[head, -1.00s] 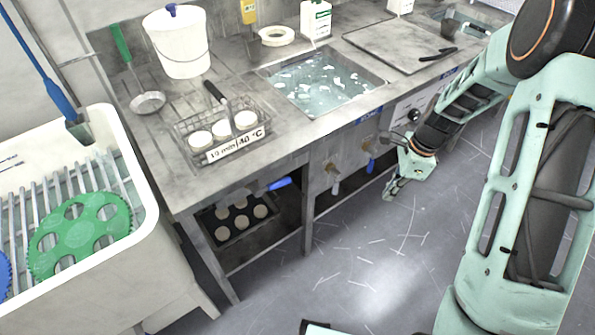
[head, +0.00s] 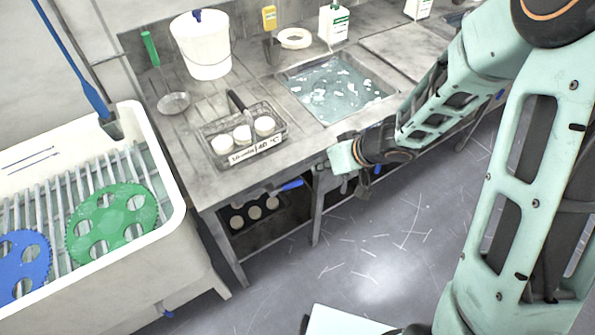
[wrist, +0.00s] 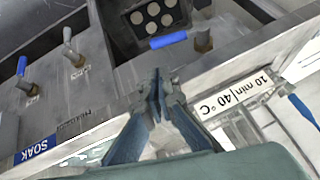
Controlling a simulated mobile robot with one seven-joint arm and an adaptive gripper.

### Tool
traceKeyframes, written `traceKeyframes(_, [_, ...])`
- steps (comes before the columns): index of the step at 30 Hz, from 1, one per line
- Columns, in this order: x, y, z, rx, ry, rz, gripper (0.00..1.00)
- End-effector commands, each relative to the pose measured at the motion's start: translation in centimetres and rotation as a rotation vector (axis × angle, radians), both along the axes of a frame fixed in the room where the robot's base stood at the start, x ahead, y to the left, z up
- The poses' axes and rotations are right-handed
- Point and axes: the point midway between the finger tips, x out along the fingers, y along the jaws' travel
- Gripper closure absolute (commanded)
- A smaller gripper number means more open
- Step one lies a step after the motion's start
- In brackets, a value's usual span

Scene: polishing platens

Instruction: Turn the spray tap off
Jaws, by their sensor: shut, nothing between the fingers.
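A tap with a blue lever (head: 291,185) is on the front of the steel counter, below the wire basket. In the wrist view its blue lever (wrist: 168,40) lies crosswise beside a brass-coloured valve body (wrist: 203,41). Two more taps, a middle one (wrist: 72,52) and a left one (wrist: 24,78), have levers in line with their bodies. No spray label is readable, so I cannot tell which is the spray tap. My gripper (wrist: 160,84) is shut and empty, in front of the counter and apart from the crosswise lever in the picture. It also shows in the head view (head: 328,166).
A wire basket (head: 262,149) with white pucks and a "40 °C" label stands at the counter edge. A water-filled sink (head: 335,90) is behind my arm. A white trough (head: 180,205) holds green and blue discs at left. The floor in front is clear.

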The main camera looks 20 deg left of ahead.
Motion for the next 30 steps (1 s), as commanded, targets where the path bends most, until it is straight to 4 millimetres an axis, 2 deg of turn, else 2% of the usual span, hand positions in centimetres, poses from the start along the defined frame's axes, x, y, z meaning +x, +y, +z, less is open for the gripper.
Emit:
traceKeyframes(2, [-1.0,0.5,0.3,0.006,0.000,0.047,1.00])
traceKeyframes(5, [-1.3,1.1,-0.3,0.009,0.000,0.067,1.00])
traceKeyframes(15, [-0.2,4.2,-5.2,0.009,0.001,0.065,1.00])
traceKeyframes(21, [0.5,5.7,-7.3,0.007,-0.001,0.063,1.00])
traceKeyframes(30, [0.7,6.2,-7.8,0.008,-0.001,0.061,1.00])
